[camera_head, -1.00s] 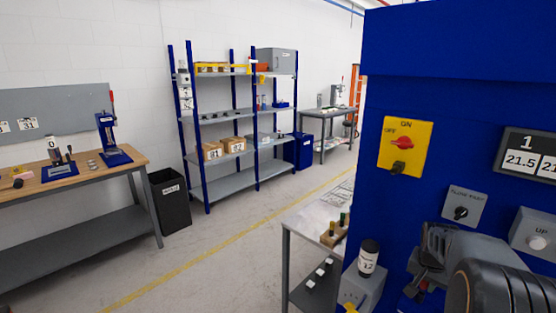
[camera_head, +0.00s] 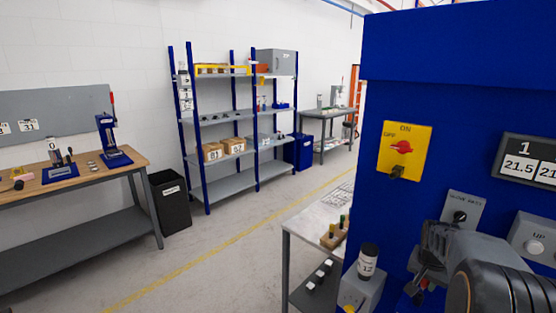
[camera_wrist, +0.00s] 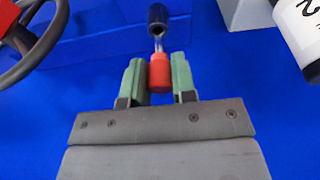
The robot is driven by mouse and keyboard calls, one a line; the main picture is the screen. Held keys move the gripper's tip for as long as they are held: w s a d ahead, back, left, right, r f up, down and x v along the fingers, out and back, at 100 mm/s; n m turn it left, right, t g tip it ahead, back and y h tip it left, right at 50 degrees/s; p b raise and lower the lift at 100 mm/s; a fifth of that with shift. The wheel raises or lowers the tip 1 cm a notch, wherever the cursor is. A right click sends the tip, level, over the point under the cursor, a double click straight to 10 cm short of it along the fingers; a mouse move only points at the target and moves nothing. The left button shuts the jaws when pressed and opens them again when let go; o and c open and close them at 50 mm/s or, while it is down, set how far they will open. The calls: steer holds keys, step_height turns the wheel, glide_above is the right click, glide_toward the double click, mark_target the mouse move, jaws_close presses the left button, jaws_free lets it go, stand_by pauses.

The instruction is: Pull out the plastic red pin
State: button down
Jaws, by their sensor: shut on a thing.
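The red pin (camera_wrist: 160,73) is between the green finger pads of my gripper (camera_wrist: 159,82) in the wrist view. A thin pale shaft shows between its red head and a dark blue sleeve (camera_wrist: 157,18) just beyond it; I cannot tell how much of the shaft is inside the sleeve. In the head view, my gripper (camera_head: 421,285) is low in front of the blue machine (camera_head: 450,105). The pin is too small and too covered there to make out surely.
A dark wheel (camera_wrist: 30,35) stands left of the pin in the wrist view. A labelled black-topped container (camera_head: 367,260) stands on a grey block left of my gripper. The yellow switch plate (camera_head: 390,165) is above. The aisle floor (camera_head: 220,255) is clear.

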steer(key=shift+r+p, duration=1.8)
steer(key=shift+r, duration=0.7)
steer(key=shift+s+a+f, duration=0.1)
